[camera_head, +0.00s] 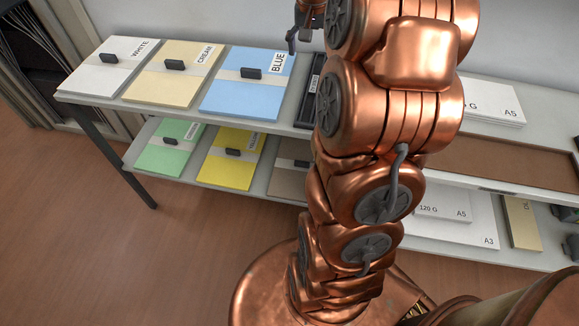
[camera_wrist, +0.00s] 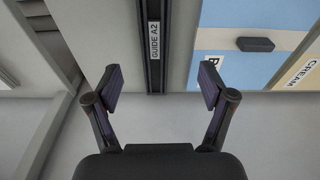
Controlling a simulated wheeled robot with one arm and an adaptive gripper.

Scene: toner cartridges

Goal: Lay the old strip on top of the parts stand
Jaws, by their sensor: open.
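A long black strip labelled GUIDE A2 (camera_wrist: 154,62) lies on the light shelf top in the wrist view. In the head view a dark strip (camera_head: 311,88) shows beside the blue stack, partly hidden by my arm. I cannot tell whether this is the old strip. My gripper (camera_wrist: 161,82) is open and empty, with the black strip in line between its two fingers. I cannot tell its height above the strip. In the head view only a dark finger of my gripper (camera_head: 292,38) shows, near the wall. I cannot make out a parts stand.
White (camera_head: 112,66), cream (camera_head: 170,76) and blue (camera_head: 246,92) stacks with dark blocks stand on the upper shelf. Green (camera_head: 167,150) and yellow (camera_head: 228,163) stacks lie below. A brown panel (camera_head: 520,143) and paper stacks (camera_head: 490,103) are at right. A wall runs behind.

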